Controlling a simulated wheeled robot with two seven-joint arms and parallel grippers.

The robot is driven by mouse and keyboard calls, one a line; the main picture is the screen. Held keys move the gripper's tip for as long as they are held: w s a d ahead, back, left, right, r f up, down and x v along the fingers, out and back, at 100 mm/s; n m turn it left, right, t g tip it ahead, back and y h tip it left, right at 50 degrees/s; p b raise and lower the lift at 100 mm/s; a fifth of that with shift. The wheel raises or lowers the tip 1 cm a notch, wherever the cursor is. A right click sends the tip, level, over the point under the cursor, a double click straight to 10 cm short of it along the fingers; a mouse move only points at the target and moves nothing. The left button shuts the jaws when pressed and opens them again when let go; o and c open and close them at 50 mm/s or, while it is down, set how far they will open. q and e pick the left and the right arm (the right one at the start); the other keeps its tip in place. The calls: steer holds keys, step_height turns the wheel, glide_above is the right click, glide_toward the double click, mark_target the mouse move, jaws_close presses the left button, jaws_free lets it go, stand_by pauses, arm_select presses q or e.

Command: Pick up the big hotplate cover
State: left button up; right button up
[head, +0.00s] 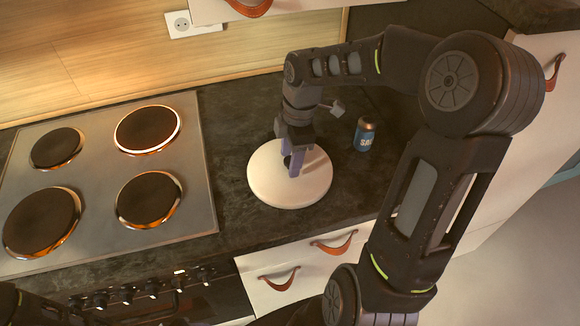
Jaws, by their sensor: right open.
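The big hotplate cover (268,188) is a round, cream-white disc lying on the dark countertop, right of the stove. My right gripper (294,168) points down over the middle of the cover, with its fingers at the knob or handle area. Its jaws are open. The fingers hide most of the cover's centre, so I cannot tell whether they touch it. A dark part of my left arm shows at the bottom left corner, but its gripper is not in view.
A steel hob (100,185) with several dark hotplates is on the left. A blue salt shaker (365,135) stands right of the cover. Drawers with leather pulls (280,280) are below the counter's front edge. A socket (194,23) is on the wooden back wall.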

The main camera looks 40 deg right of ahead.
jaws_close()
stand_by(0.6)
